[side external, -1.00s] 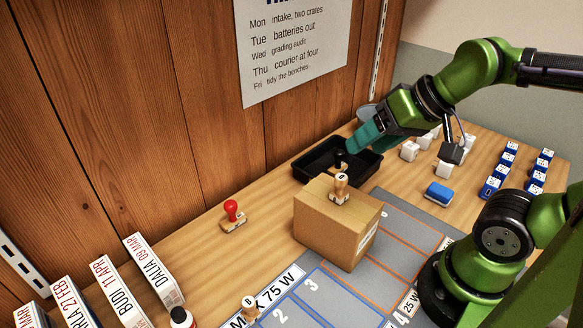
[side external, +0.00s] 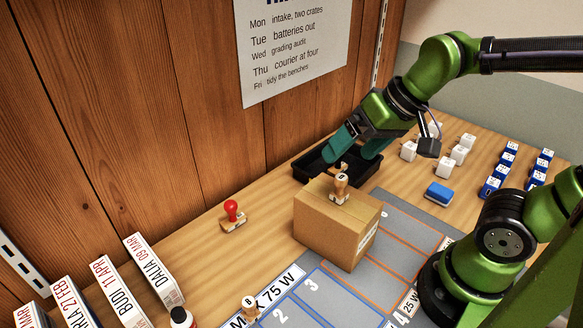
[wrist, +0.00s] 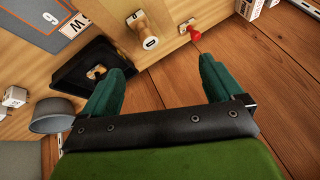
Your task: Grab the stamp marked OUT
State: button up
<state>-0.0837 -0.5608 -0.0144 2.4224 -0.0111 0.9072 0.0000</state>
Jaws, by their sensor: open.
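A stamp with a pale wooden handle (side external: 340,186) stands on top of the cardboard box (side external: 322,229); the small dark mark on its end is too small to read as a word. It also shows in the wrist view (wrist: 149,42). Another stamp (side external: 341,167) is in the black tray (side external: 365,179), partly hidden by a finger; it also shows in the wrist view (wrist: 96,72). A red-handled stamp (side external: 233,213) is on the table. A further wooden-handled stamp (side external: 249,306) is at the front. My gripper (side external: 357,150) is open and empty, over the tray, behind the box.
White blocks (side external: 444,167) and blue-and-white blocks (side external: 491,186) stand on the right. A blue block (side external: 438,194) lies beside the grey mat (side external: 408,220). Labelled binders (side external: 154,269) and a small bottle (side external: 181,317) are at the left front. The wooden wall is close behind the tray.

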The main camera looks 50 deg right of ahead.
jog(key=w+a+f+n+g, duration=0.25)
jog(key=w+a, duration=0.25)
jog(key=w, duration=0.6)
jog(key=g+h, duration=0.2)
jog(key=g, duration=0.1)
send_over(232, 214)
jog(key=w, duration=0.2)
notch_tip(232, 214, down, 4)
jog(key=f, duration=1)
jog(key=shift+s+d+f, duration=0.25)
jog(key=shift+d+f, duration=0.05)
jog(key=shift+f, duration=0.1)
jog(key=shift+s+f, duration=0.15)
jog(key=shift+f, duration=1.15)
jog(key=shift+s+f, duration=0.1)
jog(key=shift+f, duration=1.2)
jog(key=c, duration=1.1)
jog(key=shift+r, duration=0.1)
jog(key=shift+c, duration=0.2)
